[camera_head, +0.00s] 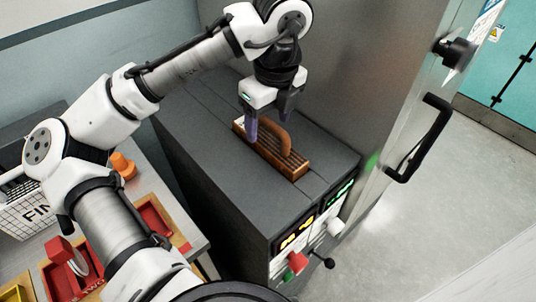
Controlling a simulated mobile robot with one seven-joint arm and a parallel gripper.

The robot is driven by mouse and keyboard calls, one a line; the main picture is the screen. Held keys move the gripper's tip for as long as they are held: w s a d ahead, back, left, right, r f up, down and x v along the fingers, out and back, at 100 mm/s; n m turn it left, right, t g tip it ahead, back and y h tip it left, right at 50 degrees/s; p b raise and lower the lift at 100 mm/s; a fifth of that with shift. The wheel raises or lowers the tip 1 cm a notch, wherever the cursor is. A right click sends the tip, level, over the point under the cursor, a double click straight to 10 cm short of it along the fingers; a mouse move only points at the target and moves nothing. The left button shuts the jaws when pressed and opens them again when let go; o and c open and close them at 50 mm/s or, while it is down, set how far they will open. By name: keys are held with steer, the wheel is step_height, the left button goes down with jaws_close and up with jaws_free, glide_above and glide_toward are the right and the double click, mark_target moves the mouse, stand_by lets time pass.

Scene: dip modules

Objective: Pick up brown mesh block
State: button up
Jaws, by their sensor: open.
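The brown mesh block (292,161) lies on top of the dark grey cabinet (223,192). It is a long, slatted brown block with an arched brown handle on top. My gripper (268,130) points down just above its far left end, with its fingers spread apart. One finger shows at the left side of the block and the other is close to the arched handle. I cannot tell whether either finger touches the block.
The cabinet front has lit displays, a red knob (297,262) and a black-tipped lever. A tall grey panel with a black handle (418,139) stands at right. At left, a table holds red trays (153,218), an orange piece (122,165) and a white basket (28,217).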

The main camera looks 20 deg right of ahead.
mark_target(269, 140)
steer(key=shift+f+p, duration=0.5)
steer(key=shift+f, duration=1.85)
jaws_close()
steer(key=shift+r, duration=0.1)
